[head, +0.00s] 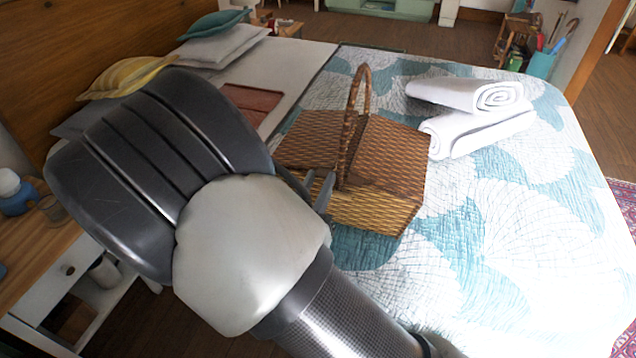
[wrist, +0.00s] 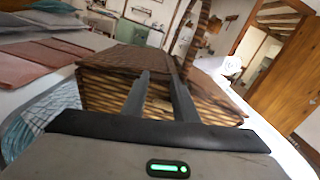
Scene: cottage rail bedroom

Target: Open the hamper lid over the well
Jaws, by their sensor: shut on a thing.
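The hamper is a brown wicker basket (head: 375,212) on the bed, with a tall arched handle (head: 352,125) over its middle. It has a lid on each side of the handle: a left lid (head: 308,140) and a right lid (head: 398,148). Both look down or nearly so, and the well is hidden. My gripper (head: 319,184) is at the near edge of the left lid, beside the handle's foot. In the wrist view, my gripper's fingers (wrist: 158,80) reach to the wicker lid (wrist: 122,58) and are shut on its edge; the exact contact is hard to see.
Rolled white towels (head: 470,115) lie right of the hamper on the patterned quilt (head: 480,250). A reddish flat item (head: 252,103) lies to the left, near pillows (head: 225,45). A wooden nightstand (head: 40,240) stands at the lower left. The quilt's right side is clear.

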